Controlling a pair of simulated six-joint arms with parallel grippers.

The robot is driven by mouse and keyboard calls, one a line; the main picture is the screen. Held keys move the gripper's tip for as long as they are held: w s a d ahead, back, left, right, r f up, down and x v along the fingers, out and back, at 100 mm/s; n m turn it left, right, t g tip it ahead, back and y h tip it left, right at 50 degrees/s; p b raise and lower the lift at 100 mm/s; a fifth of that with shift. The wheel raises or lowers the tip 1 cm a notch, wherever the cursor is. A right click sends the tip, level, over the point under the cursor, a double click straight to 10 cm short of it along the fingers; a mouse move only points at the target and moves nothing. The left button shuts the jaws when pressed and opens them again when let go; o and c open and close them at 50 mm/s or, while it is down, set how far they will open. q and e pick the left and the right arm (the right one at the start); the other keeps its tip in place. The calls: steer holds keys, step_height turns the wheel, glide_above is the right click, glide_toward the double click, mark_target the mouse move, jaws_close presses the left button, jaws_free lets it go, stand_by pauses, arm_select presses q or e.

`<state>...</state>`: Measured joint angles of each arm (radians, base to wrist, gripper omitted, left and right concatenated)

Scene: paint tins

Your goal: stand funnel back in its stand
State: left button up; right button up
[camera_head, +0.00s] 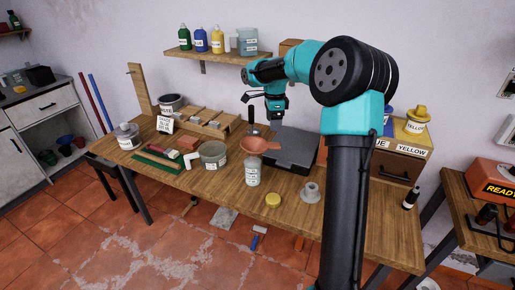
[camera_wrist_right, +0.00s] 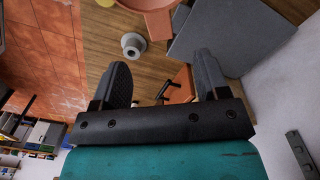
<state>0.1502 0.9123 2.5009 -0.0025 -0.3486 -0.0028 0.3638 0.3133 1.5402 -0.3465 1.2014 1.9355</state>
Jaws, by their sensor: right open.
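The orange funnel (camera_head: 258,145) sits mouth-up on top of a pale labelled bottle (camera_head: 252,174), its spout hidden at the neck. Its rim also shows at the top edge of the right wrist view (camera_wrist_right: 157,18). A grey flanged piece with a short hollow neck, which looks like the funnel stand (camera_head: 310,193), stands empty on the bench to the right of the bottle; it also shows in the right wrist view (camera_wrist_right: 132,45). My right gripper (camera_head: 277,118) is above the bench behind the funnel, apart from it. Its fingers (camera_wrist_right: 162,80) are open and empty. My left gripper is out of view.
A yellow lid (camera_head: 272,200) lies near the bench's front edge. A grey tin (camera_head: 213,154) and a white angled piece (camera_head: 194,161) are to the left. Bare wood lies around the stand.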

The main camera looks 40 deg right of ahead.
mark_target(273, 144)
step_height(273, 144, down, 8)
steer(key=shift+s+r, duration=0.1)
steer(key=shift+r, duration=0.1)
steer(key=shift+s+f, duration=0.1)
steer(key=shift+f, duration=2.5)
steer(key=c, duration=1)
steer(key=shift+r, duration=0.1)
